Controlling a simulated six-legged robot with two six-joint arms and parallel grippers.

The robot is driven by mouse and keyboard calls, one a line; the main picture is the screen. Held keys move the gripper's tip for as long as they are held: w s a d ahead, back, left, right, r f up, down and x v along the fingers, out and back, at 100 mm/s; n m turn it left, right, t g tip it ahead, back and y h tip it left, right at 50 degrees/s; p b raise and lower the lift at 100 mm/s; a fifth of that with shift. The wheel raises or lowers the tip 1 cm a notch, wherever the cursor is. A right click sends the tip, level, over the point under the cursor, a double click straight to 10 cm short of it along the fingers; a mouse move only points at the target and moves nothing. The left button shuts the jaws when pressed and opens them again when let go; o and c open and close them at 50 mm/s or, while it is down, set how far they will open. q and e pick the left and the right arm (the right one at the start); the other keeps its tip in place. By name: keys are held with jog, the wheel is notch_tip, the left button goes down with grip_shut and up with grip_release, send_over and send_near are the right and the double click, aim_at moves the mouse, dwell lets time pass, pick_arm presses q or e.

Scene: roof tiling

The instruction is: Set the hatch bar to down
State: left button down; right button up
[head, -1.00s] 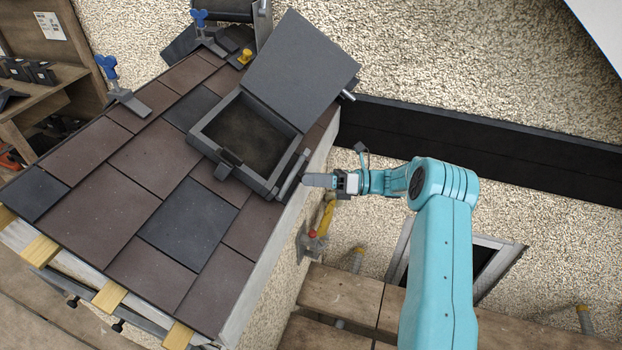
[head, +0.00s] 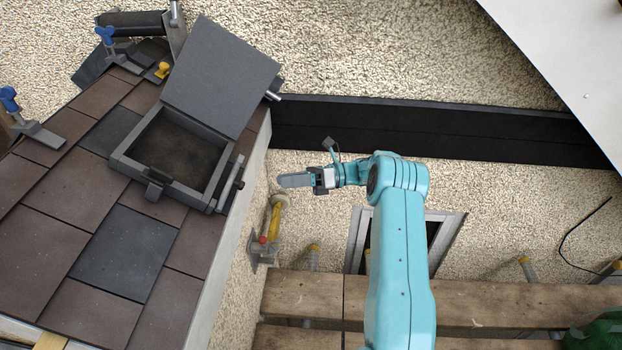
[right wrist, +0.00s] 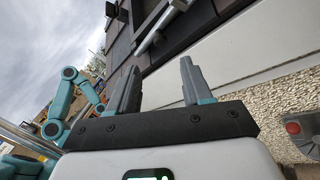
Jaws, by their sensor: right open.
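The hatch (head: 118,158) is a dark grey frame set in the tiled roof. Its lid (head: 222,75) stands open, tilted back. The hatch bar (head: 229,184) is a thin grey bar along the frame's right side, slanting along the roof edge; I cannot tell its exact setting. In the right wrist view a grey rod (right wrist: 160,28), probably this bar, lies beyond the fingers. My right gripper (head: 281,180) is to the right of the bar, past the roof edge, apart from it. Its fingers also show open and empty in the right wrist view (right wrist: 161,68). My left gripper does not show.
Roof tiles (head: 120,250) lie around the hatch. Clamps with blue handles (head: 12,105) and a yellow knob (head: 162,70) sit on the roof. A yellow-handled tool (head: 274,220) hangs beside the roof's edge. Wooden planks (head: 480,305) are below; a dark beam (head: 440,130) runs behind my arm.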

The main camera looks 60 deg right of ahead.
jog(key=v, duration=0.6)
jog(key=shift+s+d+b, duration=0.2)
jog(key=shift+s+b, duration=0.05)
jog(key=shift+b, duration=0.05)
jog(key=c, duration=0.4)
jog(key=shift+w+d+f+h, duration=0.3)
jog(key=shift+f+h, duration=0.1)
jog(key=shift+h, duration=0.1)
grip_shut()
jog(key=n+g+h+p, duration=0.2)
jog(key=g+h+p, duration=0.2)
jog(key=h+p, duration=0.5)
send_near(234, 177)
jog(key=shift+h, duration=0.6)
jog(key=b+x, duration=0.1)
jog(key=x, duration=0.2)
jog(key=a+b+x, duration=0.1)
jog(key=x, duration=0.2)
jog(key=shift+w, duration=0.2)
